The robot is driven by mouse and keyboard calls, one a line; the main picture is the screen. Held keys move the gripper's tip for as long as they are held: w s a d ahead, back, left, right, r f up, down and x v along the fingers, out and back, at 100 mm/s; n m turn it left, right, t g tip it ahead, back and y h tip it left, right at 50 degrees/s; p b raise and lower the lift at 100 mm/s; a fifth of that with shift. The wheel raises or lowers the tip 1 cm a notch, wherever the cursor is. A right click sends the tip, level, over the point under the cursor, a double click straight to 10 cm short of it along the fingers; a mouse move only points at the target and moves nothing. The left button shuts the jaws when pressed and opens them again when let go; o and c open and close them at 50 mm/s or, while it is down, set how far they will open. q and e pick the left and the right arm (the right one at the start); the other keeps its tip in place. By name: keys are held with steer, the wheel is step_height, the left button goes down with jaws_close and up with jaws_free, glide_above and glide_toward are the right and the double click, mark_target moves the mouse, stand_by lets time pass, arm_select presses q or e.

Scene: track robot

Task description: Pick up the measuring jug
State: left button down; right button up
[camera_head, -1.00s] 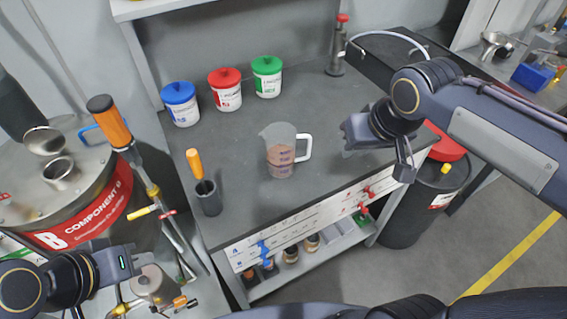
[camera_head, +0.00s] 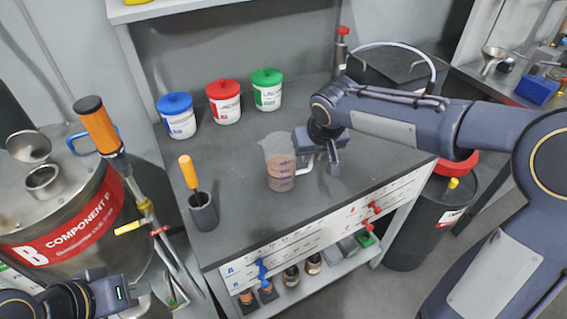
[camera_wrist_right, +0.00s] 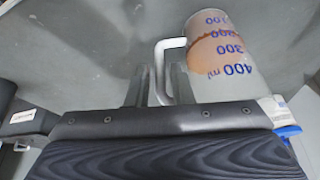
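The clear measuring jug (camera_head: 279,160), with blue markings and brownish contents, stands upright on the dark grey bench. Its white handle faces right, towards my right gripper (camera_head: 322,163). In the right wrist view the jug (camera_wrist_right: 225,60) is at the upper right. The two fingers of my right gripper (camera_wrist_right: 160,78) are apart there, with the handle between them; I cannot tell whether they touch it. My left gripper (camera_head: 118,295) is at the lower left, away from the jug; its fingers do not show clearly.
Blue (camera_head: 177,117), red (camera_head: 224,103) and green-lidded tubs (camera_head: 267,90) stand at the back of the bench. A dark holder (camera_head: 203,211) with an orange-handled tool is left of the jug. A large drum (camera_head: 75,215) stands at the left. Bench space in front of the jug is clear.

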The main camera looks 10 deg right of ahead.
steer(key=shift+w+f, duration=0.1)
steer(key=shift+f, duration=0.2)
jaws_close()
steer(key=shift+r, duration=0.25)
